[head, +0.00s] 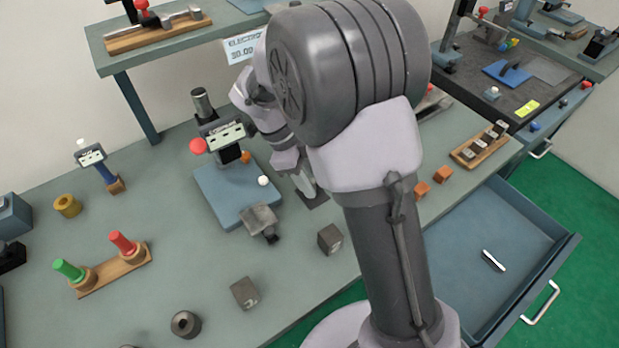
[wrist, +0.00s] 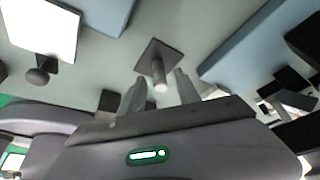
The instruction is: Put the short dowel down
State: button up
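The short dowel (wrist: 159,74) is a grey pin standing on a dark square plate (wrist: 151,49) in the wrist view. My gripper (wrist: 160,80) has its two fingers apart, one on each side of the dowel, with a visible gap on both sides. In the head view my gripper (head: 304,184) points down at the same dark plate (head: 316,200) on the bench, right of the blue-based device (head: 225,200). The dowel cannot be made out in the head view.
A grey clamp-like block (head: 259,220) sits at the front of the blue base. Dark cubes (head: 330,239) (head: 245,292) stand nearer the bench front. Orange blocks (head: 421,189) lie to the right. An open drawer (head: 470,290) holds a small cylinder (head: 493,261).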

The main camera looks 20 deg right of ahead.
jog(key=shift+r, duration=0.1)
jog(key=s+a+r+n+t+y+p, duration=0.1)
jog(key=a+r+n+p, duration=0.15)
jog(key=r, duration=0.55)
jog(key=a+r+n+p, duration=0.1)
jog(key=r+p, duration=0.2)
jog(key=r, duration=0.5)
jog(key=s+r+n+t+y, duration=0.2)
jog(key=s+n+t, duration=0.1)
jog(key=s+n, duration=0.4)
jog(key=s+r+n+t+y, duration=0.3)
jog(key=s+n, duration=0.5)
jog(key=s, duration=0.3)
jog(key=shift+a+r+t, duration=0.15)
jog(key=shift+a+t, duration=0.05)
jog(key=shift+t, duration=0.2)
jog(key=shift+n+b, duration=0.25)
jog(key=shift+b, duration=0.1)
